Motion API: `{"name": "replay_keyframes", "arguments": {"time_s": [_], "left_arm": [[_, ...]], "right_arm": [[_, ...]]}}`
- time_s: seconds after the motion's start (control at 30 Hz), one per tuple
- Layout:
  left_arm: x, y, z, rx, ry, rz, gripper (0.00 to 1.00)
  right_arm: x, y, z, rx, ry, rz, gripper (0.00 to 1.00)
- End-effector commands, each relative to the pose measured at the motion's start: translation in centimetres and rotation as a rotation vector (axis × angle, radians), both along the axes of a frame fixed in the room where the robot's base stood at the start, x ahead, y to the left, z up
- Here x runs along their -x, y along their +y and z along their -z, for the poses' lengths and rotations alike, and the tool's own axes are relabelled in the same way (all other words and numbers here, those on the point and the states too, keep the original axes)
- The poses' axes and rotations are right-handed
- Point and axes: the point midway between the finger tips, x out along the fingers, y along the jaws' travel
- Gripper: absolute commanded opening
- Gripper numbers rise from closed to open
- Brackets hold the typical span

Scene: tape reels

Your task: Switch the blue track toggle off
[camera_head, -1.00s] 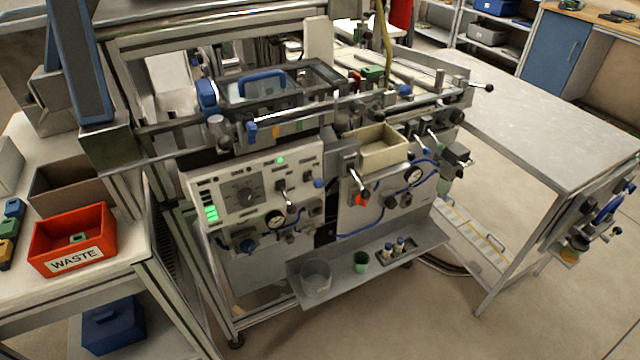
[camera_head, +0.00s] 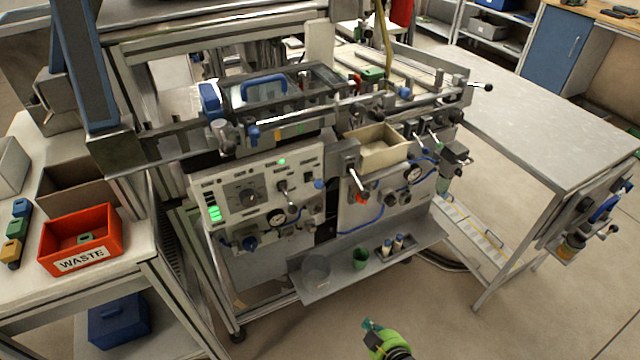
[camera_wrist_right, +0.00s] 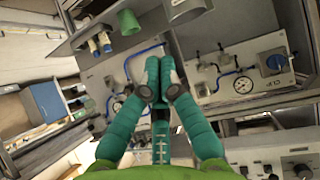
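The white control panel (camera_head: 262,190) is on the front of the machine, with a dial, lit green indicators and small toggle levers. A metal toggle lever (camera_head: 283,187) stands right of the dial, and a blue knob (camera_head: 319,184) sits at the panel's right edge. The labels are too small to tell which is the blue track toggle. My right gripper (camera_head: 371,326), green with teal fingers, is low in front of the machine, well apart from the panel. In the right wrist view its fingers (camera_wrist_right: 159,82) are together and hold nothing visible. My left gripper is not in view.
A shelf with a clear jar (camera_head: 316,269), a green cup (camera_head: 361,258) and small bottles (camera_head: 393,245) juts out below the panel. A beige bin (camera_head: 384,154) and gauges are on the right. A red WASTE bin (camera_head: 80,240) stands left. The floor in front is clear.

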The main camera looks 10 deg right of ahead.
Motion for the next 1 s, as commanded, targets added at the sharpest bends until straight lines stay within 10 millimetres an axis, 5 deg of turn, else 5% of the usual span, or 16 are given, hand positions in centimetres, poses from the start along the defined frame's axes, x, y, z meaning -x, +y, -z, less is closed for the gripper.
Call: {"name": "replay_keyframes", "arguments": {"time_s": [0.03,0.2,0.4,0.5,0.7,1.0], "left_arm": [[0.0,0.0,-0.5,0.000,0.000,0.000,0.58],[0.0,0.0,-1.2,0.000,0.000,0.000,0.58],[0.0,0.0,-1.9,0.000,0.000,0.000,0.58],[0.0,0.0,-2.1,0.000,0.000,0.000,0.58],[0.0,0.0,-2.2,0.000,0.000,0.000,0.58],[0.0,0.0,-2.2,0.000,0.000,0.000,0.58]], "right_arm": [[-2.1,0.9,-4.2,-0.016,-0.087,-0.020,0.00],[-6.2,3.7,-16.9,-0.076,-0.346,-0.081,0.00],[-6.8,6.4,-30.5,-0.145,-0.605,-0.149,0.00],[-6.2,7.2,-35.2,-0.171,-0.694,-0.175,0.00],[-5.2,7.8,-39.6,-0.199,-0.778,-0.199,0.00],[-5.1,7.9,-39.9,-0.202,-0.787,-0.201,0.00]]}}
